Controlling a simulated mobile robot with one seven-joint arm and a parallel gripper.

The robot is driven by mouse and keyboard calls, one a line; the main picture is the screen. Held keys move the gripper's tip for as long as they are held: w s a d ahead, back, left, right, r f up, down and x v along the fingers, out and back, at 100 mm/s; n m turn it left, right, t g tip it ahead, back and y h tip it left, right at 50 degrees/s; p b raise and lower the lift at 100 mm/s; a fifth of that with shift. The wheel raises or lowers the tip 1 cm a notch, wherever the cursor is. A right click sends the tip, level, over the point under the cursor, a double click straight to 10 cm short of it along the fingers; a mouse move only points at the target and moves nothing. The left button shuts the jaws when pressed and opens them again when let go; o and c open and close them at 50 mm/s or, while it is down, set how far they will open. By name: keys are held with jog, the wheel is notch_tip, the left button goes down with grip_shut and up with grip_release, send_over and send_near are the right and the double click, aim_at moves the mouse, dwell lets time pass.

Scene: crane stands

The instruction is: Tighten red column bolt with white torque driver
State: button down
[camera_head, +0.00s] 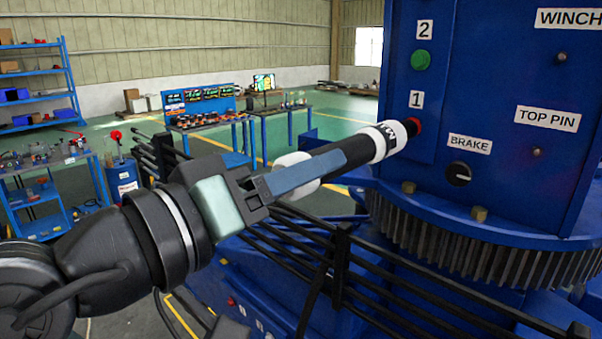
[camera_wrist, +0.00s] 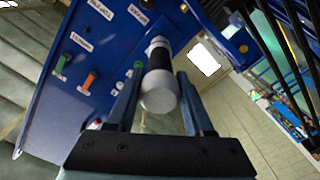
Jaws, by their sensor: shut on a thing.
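The white and black torque driver (camera_head: 378,143) is held by my gripper (camera_head: 338,164) and points right toward the blue column panel. Its white front end meets or nearly meets the red bolt (camera_head: 414,126) beside label 1; the driver partly covers the bolt, so contact cannot be told. In the wrist view, the driver's rounded white end (camera_wrist: 158,92) lies between my two fingers, with its far end toward the panel. The red bolt is not clearly visible there. A green bolt (camera_head: 421,60) sits above it beside label 2.
The blue panel (camera_head: 480,80) carries a black BRAKE knob (camera_head: 458,174) and several labels. A large toothed ring (camera_head: 470,245) lies below it. Black railings (camera_head: 342,260) run under my arm. Shelves (camera_head: 38,85) and workbenches stand far back.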

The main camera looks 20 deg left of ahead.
jog(key=shift+w+d+r, duration=0.2)
jog(key=shift+w, duration=0.3)
jog(key=shift+w+d+p, duration=0.1)
jog(key=shift+w+p, duration=0.15)
jog(key=shift+p, duration=0.35)
dwell(4.9)
